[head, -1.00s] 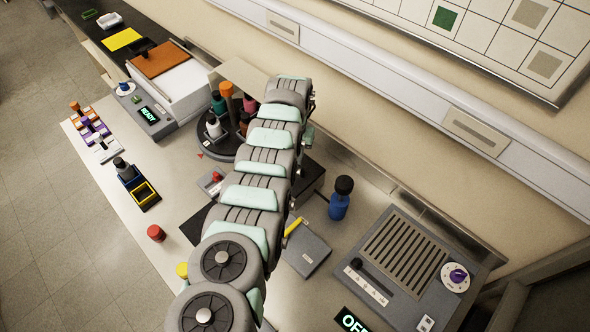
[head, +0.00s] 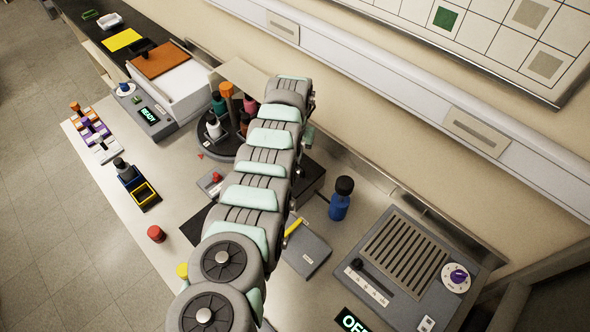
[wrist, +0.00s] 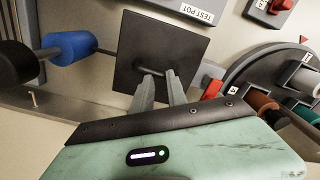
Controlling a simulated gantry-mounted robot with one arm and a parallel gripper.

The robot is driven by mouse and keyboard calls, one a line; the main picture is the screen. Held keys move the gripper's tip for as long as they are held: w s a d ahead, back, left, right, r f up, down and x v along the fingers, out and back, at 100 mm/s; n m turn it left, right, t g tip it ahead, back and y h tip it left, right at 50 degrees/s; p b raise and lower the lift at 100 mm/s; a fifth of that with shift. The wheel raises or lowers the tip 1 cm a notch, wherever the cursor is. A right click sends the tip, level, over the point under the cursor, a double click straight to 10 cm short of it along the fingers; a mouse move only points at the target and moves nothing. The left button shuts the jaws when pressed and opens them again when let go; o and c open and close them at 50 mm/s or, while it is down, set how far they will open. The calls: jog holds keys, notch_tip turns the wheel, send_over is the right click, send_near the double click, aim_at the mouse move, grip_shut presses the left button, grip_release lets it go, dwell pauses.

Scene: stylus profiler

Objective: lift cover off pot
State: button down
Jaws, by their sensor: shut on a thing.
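The cover looks like a dark square plate (wrist: 152,48) with a thin bar handle, in the middle of the wrist view. My gripper (wrist: 160,80) has its two fingers closed on that handle from below in the picture. A grey block with a "TEST POT" label (wrist: 197,12) shows just beyond the plate. Whether the plate rests on the pot or is apart from it, I cannot tell. In the head view my arm hides the gripper and most of the cover.
A blue bottle with a black cap (head: 340,206) stands right of my arm; it also shows in the wrist view (wrist: 68,47). A round carousel of bottles (head: 203,140) is behind. A grey hotplate-like unit (head: 400,262) is at right. The bench's left front is partly clear.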

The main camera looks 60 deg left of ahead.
jog(key=shift+w+d+f+p, duration=0.2)
jog(key=shift+d+f+p, duration=0.5)
jog(key=shift+f, duration=0.2)
jog(key=shift+a+r+p, duration=0.15)
jog(key=shift+r+p, duration=0.35)
jog(key=shift+r, duration=0.1)
jog(key=shift+w+d+r+p, duration=0.1)
jog(key=shift+d+r+p, duration=0.3)
jog(key=shift+r+p, duration=0.25)
jog(key=shift+s+a+r, duration=0.2)
jog(key=shift+a+r, duration=0.1)
jog(key=shift+a, duration=0.05)
jog(key=c, duration=2.1)
grip_release()
jog(key=shift+a+r, duration=0.1)
jog(key=shift+c, duration=0.2)
jog(key=o, duration=0.4)
jog(key=shift+s, duration=0.1)
jog(key=shift+a+r, duration=0.1)
